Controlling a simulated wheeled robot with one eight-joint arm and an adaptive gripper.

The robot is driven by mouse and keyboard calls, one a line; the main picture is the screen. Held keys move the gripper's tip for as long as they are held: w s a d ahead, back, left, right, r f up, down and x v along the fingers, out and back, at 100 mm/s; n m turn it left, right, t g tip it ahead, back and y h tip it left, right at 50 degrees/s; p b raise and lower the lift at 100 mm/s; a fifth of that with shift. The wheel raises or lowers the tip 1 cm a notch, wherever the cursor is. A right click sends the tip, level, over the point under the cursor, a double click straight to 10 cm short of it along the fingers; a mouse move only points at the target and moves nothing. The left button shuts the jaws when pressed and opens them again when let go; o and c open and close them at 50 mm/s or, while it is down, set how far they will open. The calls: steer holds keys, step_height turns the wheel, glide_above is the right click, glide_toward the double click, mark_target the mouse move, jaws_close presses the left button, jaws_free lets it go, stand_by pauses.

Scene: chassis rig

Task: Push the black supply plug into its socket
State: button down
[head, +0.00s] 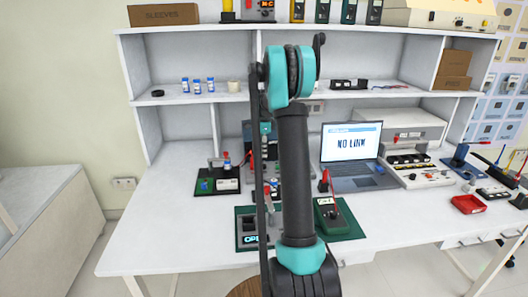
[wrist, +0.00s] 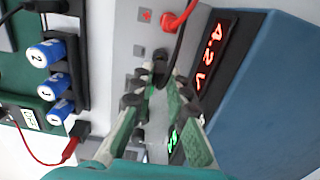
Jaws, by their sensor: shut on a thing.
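In the wrist view, my gripper (wrist: 160,86) is shut, its green fingertips closed around the black supply plug (wrist: 160,59). The plug is in front of the grey supply panel (wrist: 125,60), below a red plug (wrist: 178,20) and beside a dark minus mark. The black socket is hidden behind the plug and fingertips, so I cannot tell whether the plug touches it or is in it. A red display (wrist: 211,55) reads about 4.2 V.
A black holder (wrist: 75,20) with blue numbered cells (wrist: 46,53) and a red lead (wrist: 70,149) lie left of the panel. The supply's blue side (wrist: 265,90) fills the right. On the bench, a laptop (head: 351,143) reads NO LINK; the front left bench is clear.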

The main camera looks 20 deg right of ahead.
steer(key=shift+f, duration=1.3)
steer(key=c, duration=1.4)
jaws_free()
steer(key=shift+r, duration=0.1)
step_height(320, 180, up, 12)
steer(key=shift+f, duration=0.15)
